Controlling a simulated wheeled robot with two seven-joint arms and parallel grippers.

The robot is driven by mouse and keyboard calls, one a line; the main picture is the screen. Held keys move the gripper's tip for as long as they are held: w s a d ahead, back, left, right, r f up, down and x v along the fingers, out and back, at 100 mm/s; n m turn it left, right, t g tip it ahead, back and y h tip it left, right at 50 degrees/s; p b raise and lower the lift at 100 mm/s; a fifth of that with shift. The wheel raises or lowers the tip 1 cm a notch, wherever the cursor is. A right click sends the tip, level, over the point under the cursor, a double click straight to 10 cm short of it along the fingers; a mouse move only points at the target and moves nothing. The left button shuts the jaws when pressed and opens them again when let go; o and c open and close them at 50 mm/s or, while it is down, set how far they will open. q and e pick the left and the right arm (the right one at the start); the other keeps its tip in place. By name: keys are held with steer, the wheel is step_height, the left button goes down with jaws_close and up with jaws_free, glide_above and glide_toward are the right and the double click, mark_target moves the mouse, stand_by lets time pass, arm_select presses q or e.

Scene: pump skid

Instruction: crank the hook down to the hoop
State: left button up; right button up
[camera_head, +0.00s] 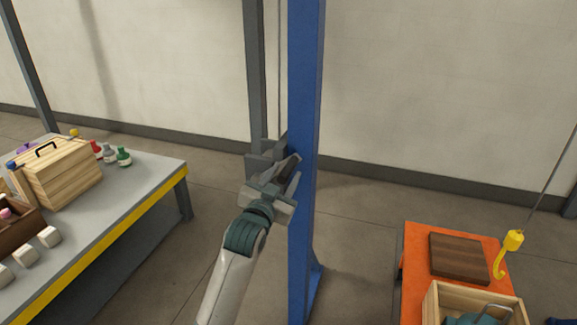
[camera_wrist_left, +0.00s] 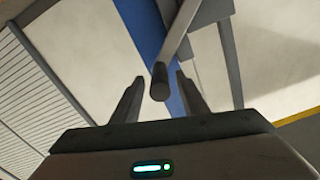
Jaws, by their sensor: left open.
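The yellow hook (camera_head: 509,252) hangs from a thin cable on the right. It is over the orange table, beside a dark wooden board. The hoop (camera_head: 492,312) is a grey-teal loop on a teal load in an open wooden crate, partly cut off below. The winch crank (camera_head: 262,158) is grey and sits at the blue post, partly hidden by my gripper. My left gripper (camera_head: 284,176) is open at the crank. In the left wrist view, the dark round end of the crank handle (camera_wrist_left: 160,84) appears between the open fingers; contact cannot be told. My right gripper is out of view.
The blue post (camera_head: 303,120) stands close beside my left gripper. A grey table (camera_head: 150,190) with a yellow edge on the left holds a wooden box, bottles and blocks. The orange table (camera_head: 418,262) with board and crate is at right. Open floor lies between.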

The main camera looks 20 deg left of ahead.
mark_target(289, 169)
arm_select(q)
steer(key=shift+w, duration=1.7)
jaws_close()
